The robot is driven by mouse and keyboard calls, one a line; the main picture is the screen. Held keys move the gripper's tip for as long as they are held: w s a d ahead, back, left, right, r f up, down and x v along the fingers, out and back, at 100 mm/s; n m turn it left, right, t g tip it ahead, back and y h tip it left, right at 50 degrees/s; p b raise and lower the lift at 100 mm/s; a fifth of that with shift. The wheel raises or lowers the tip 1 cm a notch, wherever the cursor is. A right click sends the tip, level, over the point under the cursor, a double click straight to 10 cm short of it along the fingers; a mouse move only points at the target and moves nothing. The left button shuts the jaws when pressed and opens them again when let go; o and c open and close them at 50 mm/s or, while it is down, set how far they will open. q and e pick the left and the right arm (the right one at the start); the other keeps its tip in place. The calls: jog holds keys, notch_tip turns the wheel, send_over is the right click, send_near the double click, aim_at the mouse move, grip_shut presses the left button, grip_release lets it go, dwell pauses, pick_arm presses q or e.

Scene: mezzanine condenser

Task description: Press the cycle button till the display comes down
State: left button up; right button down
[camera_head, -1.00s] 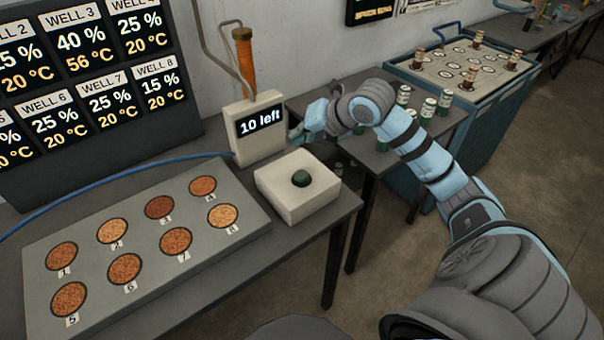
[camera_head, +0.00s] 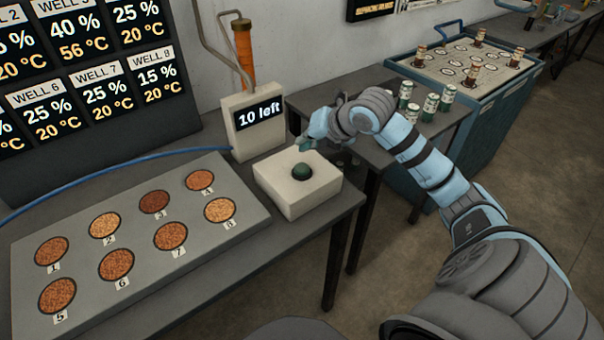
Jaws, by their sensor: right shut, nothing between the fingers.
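The cycle button is a dark green dome (camera_head: 302,172) on a cream box (camera_head: 297,191) at the right end of the table. The display (camera_head: 259,115) behind it is a small dark screen on a cream housing and reads "10 left". My right gripper (camera_head: 303,145) is shut and empty. In the picture its tip lies just above and behind the button, seemingly apart from it; the exact height is hard to tell. My left gripper is not in view.
A grey block with numbered wells (camera_head: 130,325) lies to the left, with a blue hose (camera_head: 110,180) behind it. A large board of well readings (camera_head: 90,75) stands at the back left. Several green-and-white cans (camera_head: 430,107) stand on the side table by my right arm.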

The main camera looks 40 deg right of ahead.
aim_at(305, 166)
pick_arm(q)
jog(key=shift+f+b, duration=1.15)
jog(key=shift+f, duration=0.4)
pick_arm(e)
jog(key=shift+f, duration=1.85)
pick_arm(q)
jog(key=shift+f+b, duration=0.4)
pick_arm(e)
jog(key=shift+f, duration=0.4)
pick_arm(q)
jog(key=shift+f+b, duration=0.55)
pick_arm(e)
jog(key=shift+f, duration=0.55)
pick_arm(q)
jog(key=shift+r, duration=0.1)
pick_arm(e)
jog(key=shift+r, duration=0.1)
pick_arm(q)
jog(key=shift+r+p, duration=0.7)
jog(key=shift+p, duration=0.1)
pick_arm(e)
jog(key=shift+r, duration=0.95)
notch_tip(305, 166, up, 5)
jog(key=p, duration=0.4)
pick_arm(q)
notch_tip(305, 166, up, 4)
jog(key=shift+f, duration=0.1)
